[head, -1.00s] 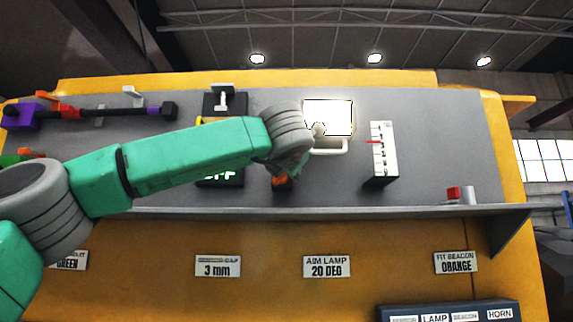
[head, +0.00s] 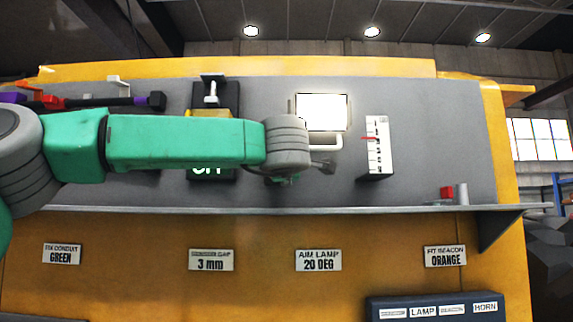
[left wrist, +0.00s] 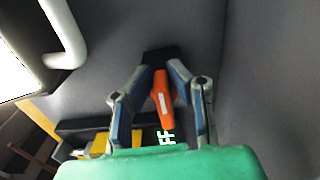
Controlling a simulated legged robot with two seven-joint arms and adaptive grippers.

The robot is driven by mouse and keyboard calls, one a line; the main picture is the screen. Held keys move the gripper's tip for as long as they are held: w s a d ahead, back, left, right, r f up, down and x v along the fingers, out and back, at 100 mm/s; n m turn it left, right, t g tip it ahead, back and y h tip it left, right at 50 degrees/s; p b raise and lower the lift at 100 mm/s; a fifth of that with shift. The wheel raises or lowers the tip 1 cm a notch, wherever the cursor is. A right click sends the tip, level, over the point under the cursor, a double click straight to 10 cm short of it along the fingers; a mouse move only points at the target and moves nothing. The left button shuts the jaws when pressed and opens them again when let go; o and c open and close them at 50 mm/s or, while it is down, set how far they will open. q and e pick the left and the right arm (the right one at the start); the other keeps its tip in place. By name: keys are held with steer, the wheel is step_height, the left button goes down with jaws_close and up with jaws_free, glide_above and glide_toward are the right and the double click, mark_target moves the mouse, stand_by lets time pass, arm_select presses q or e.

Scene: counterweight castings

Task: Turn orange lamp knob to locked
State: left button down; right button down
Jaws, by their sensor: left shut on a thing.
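The orange knob (left wrist: 163,98) has a white mark and sits on a dark base on the grey panel in the left wrist view. The fingers of my left gripper (left wrist: 162,72) are on both sides of it and shut on it. In the head view my left wrist covers the knob and most of the gripper. The lit lamp (head: 323,112) with its white tube bracket (head: 325,141) is just above and right of the wrist. The lamp's edge and bracket also show at the upper left of the left wrist view. My right gripper is not in view.
A white scale block with a red pointer (head: 376,147) stands right of the lamp. A box with green lettering (head: 208,171) is partly behind my left arm. A ledge (head: 400,209) runs below, with a red piece (head: 447,193) and a grey cylinder (head: 462,194) at right.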

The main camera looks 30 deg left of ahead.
arm_select(q)
steer(key=shift+f+m, duration=0.5)
steer(key=c, duration=1.7)
jaws_free()
steer(key=shift+o, duration=0.7)
steer(key=shift+r, duration=0.1)
steer(key=shift+a+r, duration=0.1)
steer(key=shift+a, duration=0.1)
steer(key=shift+s, duration=0.1)
steer(key=v, duration=1.1)
steer(key=shift+s+d, duration=0.15)
steer(key=shift+s, duration=0.2)
